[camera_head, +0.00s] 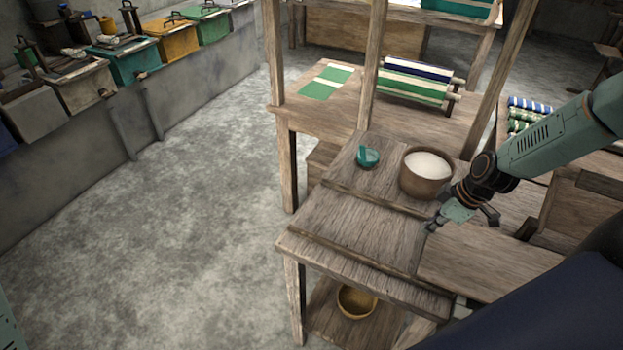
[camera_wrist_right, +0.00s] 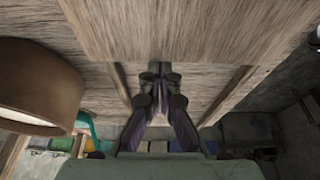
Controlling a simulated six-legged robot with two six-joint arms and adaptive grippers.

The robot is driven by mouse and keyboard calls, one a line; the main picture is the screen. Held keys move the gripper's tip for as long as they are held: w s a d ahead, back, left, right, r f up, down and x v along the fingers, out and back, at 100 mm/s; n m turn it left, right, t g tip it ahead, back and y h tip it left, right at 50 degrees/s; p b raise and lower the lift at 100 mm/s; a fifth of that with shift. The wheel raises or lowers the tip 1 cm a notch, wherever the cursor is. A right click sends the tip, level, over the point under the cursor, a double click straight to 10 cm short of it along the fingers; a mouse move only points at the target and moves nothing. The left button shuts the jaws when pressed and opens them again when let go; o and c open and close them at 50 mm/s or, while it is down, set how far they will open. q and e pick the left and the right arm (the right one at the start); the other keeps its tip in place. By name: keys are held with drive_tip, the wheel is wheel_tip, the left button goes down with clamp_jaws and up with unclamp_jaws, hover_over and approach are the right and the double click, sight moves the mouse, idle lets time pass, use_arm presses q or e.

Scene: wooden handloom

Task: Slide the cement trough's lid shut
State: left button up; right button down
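A flat wooden board (camera_head: 490,262) lies at the right of the wooden bench top; it looks like the lid, but no trough opening under it can be made out. A wide wooden panel (camera_wrist_right: 185,25) fills the top of the right wrist view. My right gripper (camera_head: 445,222) is low at the board's left end. In the wrist view its fingertips (camera_wrist_right: 160,72) are close together at the panel's near edge, with nothing seen between them. Whether they touch the panel is unclear. My left gripper is out of view.
Loom posts (camera_head: 368,60) rise behind. A basket (camera_head: 356,302) sits on the lower shelf. Lidded bins (camera_head: 125,60) line the left wall; the floor between is clear.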

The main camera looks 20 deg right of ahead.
sight(465, 246)
drive_tip(key=s+d+p, duration=0.1)
drive_tip(key=s+d, duration=0.2)
drive_tip(key=s+d+p, duration=0.2)
drive_tip(key=s, duration=0.1)
drive_tip(key=shift+s+d, duration=0.3)
drive_tip(key=shift+d, duration=0.1)
drive_tip(key=shift+s+d+p, duration=0.3)
drive_tip(key=shift+s+p, duration=0.05)
drive_tip(key=shift+s, duration=0.05)
drive_tip(key=shift+s+d+f, duration=0.1)
drive_tip(key=shift+s+d, duration=0.15)
drive_tip(key=shift+w+a, duration=0.1)
drive_tip(key=shift+a, duration=0.05)
